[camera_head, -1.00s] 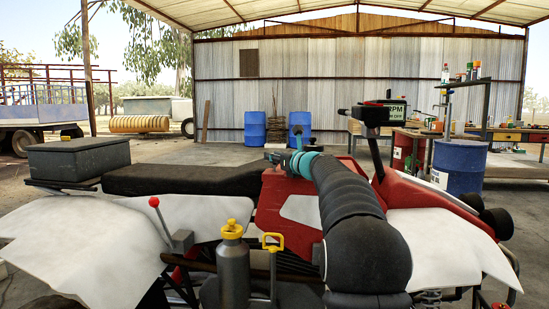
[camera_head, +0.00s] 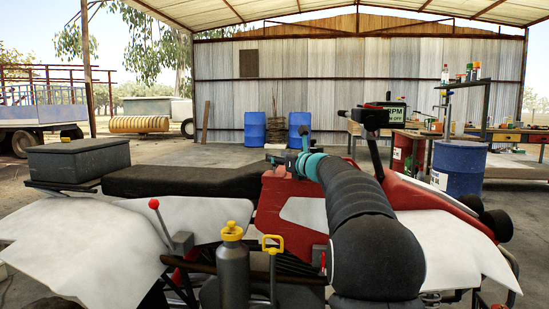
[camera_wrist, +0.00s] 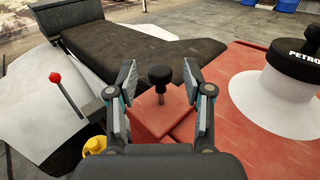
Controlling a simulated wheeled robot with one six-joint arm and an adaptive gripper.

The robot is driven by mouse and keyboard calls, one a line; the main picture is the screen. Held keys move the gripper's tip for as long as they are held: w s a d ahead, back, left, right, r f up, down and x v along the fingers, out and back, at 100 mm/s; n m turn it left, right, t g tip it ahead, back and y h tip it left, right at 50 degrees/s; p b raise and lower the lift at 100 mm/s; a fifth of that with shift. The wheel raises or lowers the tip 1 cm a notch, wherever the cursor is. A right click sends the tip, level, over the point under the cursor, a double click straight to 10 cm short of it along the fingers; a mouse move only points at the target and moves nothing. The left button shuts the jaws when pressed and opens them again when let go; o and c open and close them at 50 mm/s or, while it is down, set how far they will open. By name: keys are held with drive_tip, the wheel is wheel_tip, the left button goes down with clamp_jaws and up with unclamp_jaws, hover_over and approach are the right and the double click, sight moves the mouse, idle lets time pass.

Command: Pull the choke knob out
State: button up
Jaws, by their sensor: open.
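The choke knob (camera_wrist: 160,76) is a black knob with a rounded top on a thin stem. It stands on a red block of the quad bike's bodywork in the wrist view. My gripper (camera_wrist: 159,82) is open, with one finger on each side of the knob in the picture. Gaps show on both sides, and I see no contact. How far the fingertips are from the knob in depth is hard to tell. In the head view my gripper (camera_head: 277,159) is over the red bodywork, and the knob cannot be made out there.
A black petrol cap (camera_wrist: 300,58) on a white neck stands right of the knob. A red-tipped lever (camera_wrist: 56,78) is at left, and the black seat (camera_wrist: 135,50) lies beyond. A grey bottle with a yellow top (camera_head: 233,265) and a yellow handle (camera_head: 273,243) are in front.

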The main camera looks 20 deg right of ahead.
drive_tip(key=s+d, duration=0.1)
drive_tip(key=s, duration=0.8)
drive_tip(key=shift+s+d, duration=0.2)
drive_tip(key=shift+d, duration=0.2)
